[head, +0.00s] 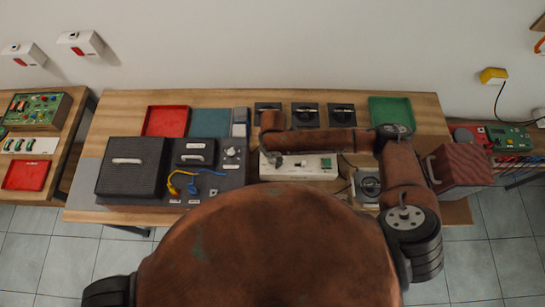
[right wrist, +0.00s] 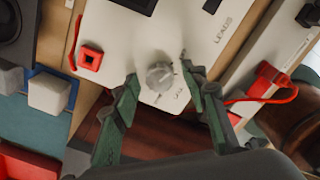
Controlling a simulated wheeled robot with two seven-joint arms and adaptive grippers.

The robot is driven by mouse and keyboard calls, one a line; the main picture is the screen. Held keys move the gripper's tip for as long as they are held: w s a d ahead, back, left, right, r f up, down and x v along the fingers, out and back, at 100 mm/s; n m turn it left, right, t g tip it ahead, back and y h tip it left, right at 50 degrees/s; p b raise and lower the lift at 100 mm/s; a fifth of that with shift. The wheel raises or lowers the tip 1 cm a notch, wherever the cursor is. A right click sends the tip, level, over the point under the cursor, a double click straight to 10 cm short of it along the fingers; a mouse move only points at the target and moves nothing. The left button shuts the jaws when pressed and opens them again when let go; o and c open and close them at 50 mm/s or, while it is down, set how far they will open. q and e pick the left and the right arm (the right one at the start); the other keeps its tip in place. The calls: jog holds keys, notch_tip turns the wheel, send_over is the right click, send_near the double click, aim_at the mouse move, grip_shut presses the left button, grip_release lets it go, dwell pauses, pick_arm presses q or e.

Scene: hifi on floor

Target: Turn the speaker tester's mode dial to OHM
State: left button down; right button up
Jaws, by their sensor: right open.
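The speaker tester is a white box (head: 318,174) at the middle of the bench, under my right forearm in the head view. Its panel (right wrist: 205,45) fills the top of the right wrist view, with a LEADS label. The mode dial is a round silver knob (right wrist: 160,77) near the panel's edge. My right gripper (right wrist: 158,80) is open, its two green-and-black fingers on either side of the knob, with visible gaps. Small lettering beside the knob is too blurred to read, and I cannot tell the dial's setting. My left gripper is not in view.
A red socket piece (right wrist: 90,57) with a lead sits left of the knob. A red clip (right wrist: 267,78) with a lead lies right. Red (head: 167,121) and green (head: 391,110) trays lie at the back.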

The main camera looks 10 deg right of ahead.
jog(key=shift+c, duration=0.3)
grip_shut()
dwell(0.3)
jog(key=shift+r+m+p, duration=0.15)
jog(key=shift+m+p, duration=0.25)
jog(key=shift+p, duration=0.3)
jog(key=m+p, duration=0.5)
jog(key=p, duration=0.3)
jog(key=shift+r+m+p, duration=0.1)
jog(key=shift+m+p, duration=0.2)
jog(key=shift+m, duration=0.1)
jog(key=shift+m+p, duration=1.2)
jog(key=shift+f, duration=0.2)
